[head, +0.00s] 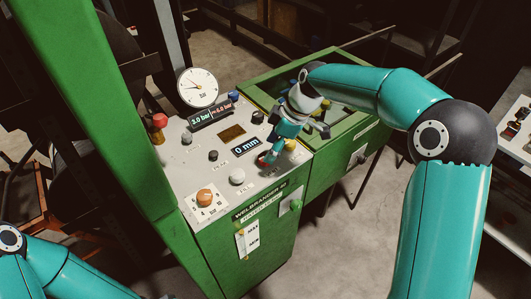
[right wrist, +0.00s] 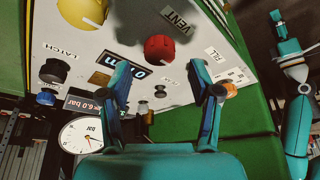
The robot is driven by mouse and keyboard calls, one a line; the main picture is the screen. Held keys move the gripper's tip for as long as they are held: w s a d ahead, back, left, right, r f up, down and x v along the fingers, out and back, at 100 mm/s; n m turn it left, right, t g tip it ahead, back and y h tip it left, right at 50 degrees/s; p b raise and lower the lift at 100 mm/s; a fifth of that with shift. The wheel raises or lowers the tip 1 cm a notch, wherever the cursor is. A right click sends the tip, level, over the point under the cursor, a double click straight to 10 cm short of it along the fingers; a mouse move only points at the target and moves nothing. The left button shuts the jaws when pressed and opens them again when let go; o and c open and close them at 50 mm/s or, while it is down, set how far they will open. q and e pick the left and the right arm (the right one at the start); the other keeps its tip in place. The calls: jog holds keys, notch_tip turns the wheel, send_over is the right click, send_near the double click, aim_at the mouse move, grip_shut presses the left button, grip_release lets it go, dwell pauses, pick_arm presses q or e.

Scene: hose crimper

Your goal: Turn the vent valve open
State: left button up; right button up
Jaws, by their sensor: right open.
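The vent valve appears to be the red round knob (right wrist: 168,50) under the VENT label (right wrist: 180,22) in the right wrist view. In the head view, a bit of red (head: 268,157) shows at the tips of my right gripper (head: 272,154). My right gripper is open, its fingers (right wrist: 160,66) spread, with the red knob seen in the gap between them; I cannot tell if they touch it. My left arm (right wrist: 298,110) shows at the right of the wrist view, its tip (right wrist: 278,18) small and unclear.
The sloped panel carries a yellow knob (right wrist: 84,12), a black latch knob (right wrist: 54,71), a pressure gauge (head: 197,87), an orange dial (head: 205,197) and a red mushroom button (head: 159,121). A green frame post (head: 95,95) stands at left. The floor in front is free.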

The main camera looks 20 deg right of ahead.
jog(key=shift+x, duration=1.95)
